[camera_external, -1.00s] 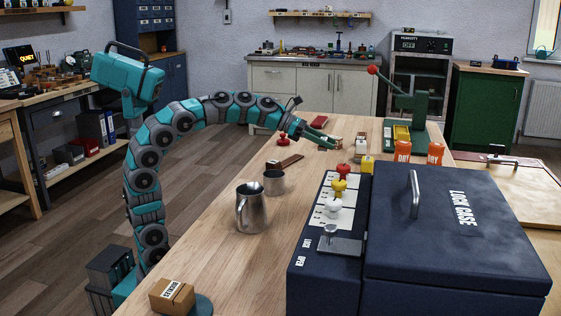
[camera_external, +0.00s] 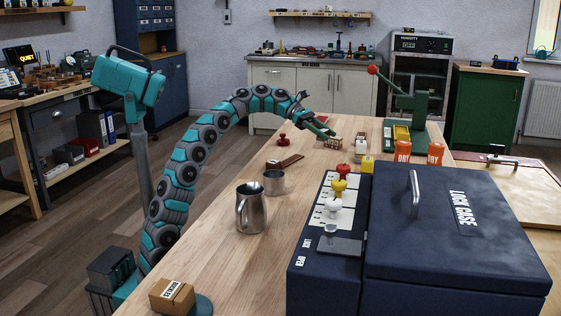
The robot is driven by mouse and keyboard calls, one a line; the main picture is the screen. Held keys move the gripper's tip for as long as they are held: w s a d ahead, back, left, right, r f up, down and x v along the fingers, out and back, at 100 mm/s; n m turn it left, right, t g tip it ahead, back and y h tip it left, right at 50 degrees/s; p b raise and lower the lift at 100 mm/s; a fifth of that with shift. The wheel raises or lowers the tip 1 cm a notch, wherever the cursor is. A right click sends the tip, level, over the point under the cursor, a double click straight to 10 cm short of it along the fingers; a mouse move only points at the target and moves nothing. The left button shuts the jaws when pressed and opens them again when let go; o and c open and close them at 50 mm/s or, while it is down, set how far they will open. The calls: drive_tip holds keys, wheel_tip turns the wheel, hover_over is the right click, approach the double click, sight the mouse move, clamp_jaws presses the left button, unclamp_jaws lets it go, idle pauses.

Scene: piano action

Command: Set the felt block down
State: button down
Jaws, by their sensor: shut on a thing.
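My gripper (camera_external: 325,133) is over the far part of the wooden workbench (camera_external: 225,258), pointing down and to the right. It is shut on a small brownish block (camera_external: 332,142), which I take to be the felt block. The block is at the fingertips, low over the bench and partly covered by the fingers. I cannot tell whether its underside touches the bench or anything near it.
A red knobbed piece (camera_external: 283,141) and a dark brown strip (camera_external: 286,161) lie left of the gripper. A metal jug (camera_external: 251,209), a cup (camera_external: 274,183) and the navy case (camera_external: 450,235) are nearer.

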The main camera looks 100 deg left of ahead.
sight(324, 161)
drive_tip(key=f+b, duration=0.1)
drive_tip(key=f, duration=0.2)
drive_tip(key=shift+s+a+f, duration=0.1)
drive_tip(key=shift+a+f, duration=0.1)
wheel_tip(324, 161, down, 5)
drive_tip(key=shift+b, duration=0.65)
drive_tip(key=shift+c, duration=1.7)
unclamp_jaws()
drive_tip(key=shift+s+r, duration=0.1)
drive_tip(key=shift+r, duration=0.1)
drive_tip(key=p+v, duration=0.2)
drive_tip(key=v, duration=0.9)
drive_tip(key=shift+s+a+r, duration=0.1)
drive_tip(key=shift+s+a, duration=0.1)
drive_tip(key=shift+s, duration=0.05)
